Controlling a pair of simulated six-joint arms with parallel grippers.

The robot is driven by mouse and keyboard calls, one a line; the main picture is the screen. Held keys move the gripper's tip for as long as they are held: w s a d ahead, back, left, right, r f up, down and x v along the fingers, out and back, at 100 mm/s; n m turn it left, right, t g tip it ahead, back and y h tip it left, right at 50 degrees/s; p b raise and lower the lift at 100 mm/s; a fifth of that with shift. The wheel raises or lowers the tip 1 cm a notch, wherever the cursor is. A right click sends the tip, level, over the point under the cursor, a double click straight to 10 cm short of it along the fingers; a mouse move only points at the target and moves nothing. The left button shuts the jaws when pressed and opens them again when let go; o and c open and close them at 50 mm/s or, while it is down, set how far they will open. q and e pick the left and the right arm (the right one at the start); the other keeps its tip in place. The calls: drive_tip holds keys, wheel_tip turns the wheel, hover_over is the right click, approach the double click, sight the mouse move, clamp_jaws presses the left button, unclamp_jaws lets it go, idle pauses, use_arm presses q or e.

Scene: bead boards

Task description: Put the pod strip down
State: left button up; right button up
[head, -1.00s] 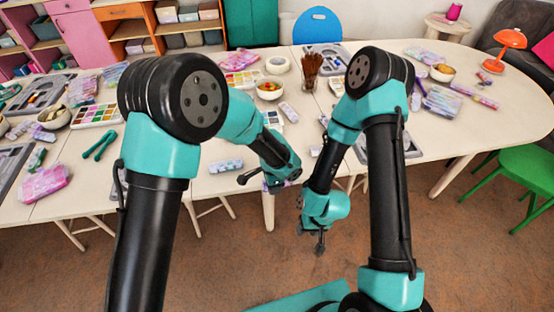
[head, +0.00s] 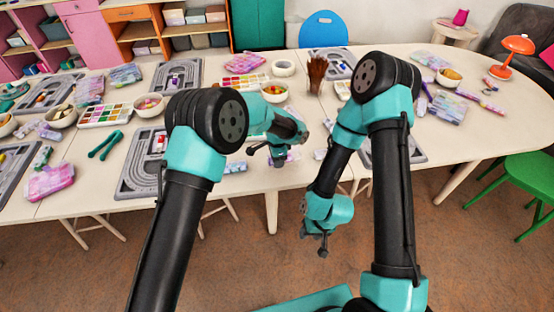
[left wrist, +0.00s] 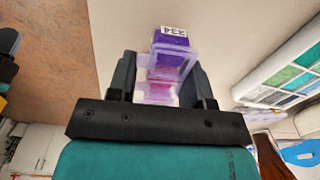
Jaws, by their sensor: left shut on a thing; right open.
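The pod strip (left wrist: 172,50), translucent purple and pink with a numbered label, is between the two fingers of my left gripper (left wrist: 160,80) in the left wrist view. The gripper is shut on it, and part of the strip sticks out past the fingertips. In the head view my left gripper (head: 266,151) is over the table's front edge, and a bit of purple shows below it; the arm hides most of the strip. I cannot tell whether the strip touches the table. My right gripper (head: 322,244) is open and empty, in front of the table and lower than its top.
Another pod strip (head: 235,167) lies near the table's front edge. A grey bead board (head: 132,181) lies to the left, with teal pliers (head: 105,145) beside it. Another grey board (head: 418,157) is partly behind my right arm. Bowls and a paint set (head: 105,114) stand farther back.

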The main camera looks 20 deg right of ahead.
use_arm(q)
drive_tip(key=shift+w+d+f, duration=0.1)
drive_tip(key=shift+w+d, duration=0.05)
drive_tip(key=shift+w, duration=0.35)
drive_tip(key=shift+w+d, duration=0.15)
drive_tip(key=shift+w, duration=0.35)
drive_tip(key=shift+w, duration=0.3)
drive_tip(key=shift+f, duration=1.75)
drive_tip(key=shift+f, duration=0.15)
drive_tip(key=o, duration=0.9)
wheel_tip(320, 180, up, 12)
drive_tip(key=shift+s+r, duration=0.15)
